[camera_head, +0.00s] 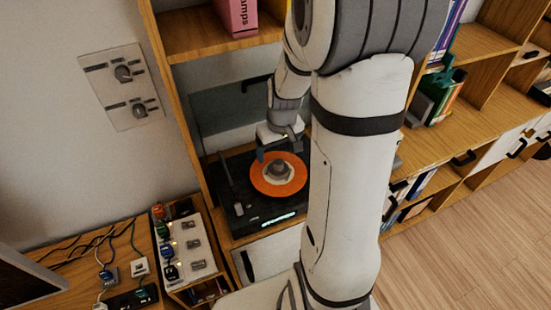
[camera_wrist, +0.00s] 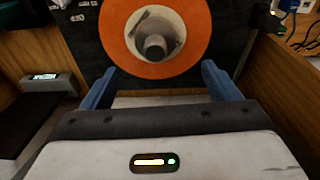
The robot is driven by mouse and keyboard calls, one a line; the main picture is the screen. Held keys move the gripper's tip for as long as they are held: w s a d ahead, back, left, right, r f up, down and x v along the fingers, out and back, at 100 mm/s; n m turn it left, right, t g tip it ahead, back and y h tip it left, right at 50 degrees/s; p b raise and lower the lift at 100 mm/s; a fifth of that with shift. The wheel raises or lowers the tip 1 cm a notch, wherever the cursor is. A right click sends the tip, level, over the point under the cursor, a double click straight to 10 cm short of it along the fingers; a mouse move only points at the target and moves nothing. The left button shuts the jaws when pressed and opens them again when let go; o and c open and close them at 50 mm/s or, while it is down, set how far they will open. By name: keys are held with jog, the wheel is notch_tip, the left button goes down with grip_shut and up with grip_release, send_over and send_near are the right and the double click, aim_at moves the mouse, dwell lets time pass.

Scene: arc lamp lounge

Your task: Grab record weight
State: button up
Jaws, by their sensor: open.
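The record weight (camera_head: 281,168) is a grey cylinder standing upright at the centre of an orange record with a pale label (camera_head: 263,184). The record lies on a black turntable (camera_head: 236,205) in a shelf bay. In the wrist view the weight (camera_wrist: 155,46) shows beyond the fingertips, near the top middle, on the pale label of the orange record (camera_wrist: 117,45). My gripper (camera_head: 274,150) is just above the record's far side in the head view. In the wrist view my gripper (camera_wrist: 158,85) has its two blue fingers wide apart, with nothing between them.
Wooden shelf walls (camera_head: 186,115) stand close around the turntable. A pink box (camera_head: 237,15) sits on the shelf above. A unit with knobs and plugs (camera_head: 185,245) stands at the left. Wooden floor (camera_head: 470,240) is clear at the right.

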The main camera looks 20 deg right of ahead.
aim_at(279, 162)
jog(key=shift+w+d+f+p, duration=0.15)
jog(key=shift+f+p, duration=0.2)
jog(key=shift+f, duration=1.45)
jog(key=shift+w+d+f+p, duration=0.15)
jog(key=shift+f+p, duration=0.15)
jog(key=shift+f, duration=1.45)
jog(key=shift+c, duration=0.5)
jog(key=c, duration=1.1)
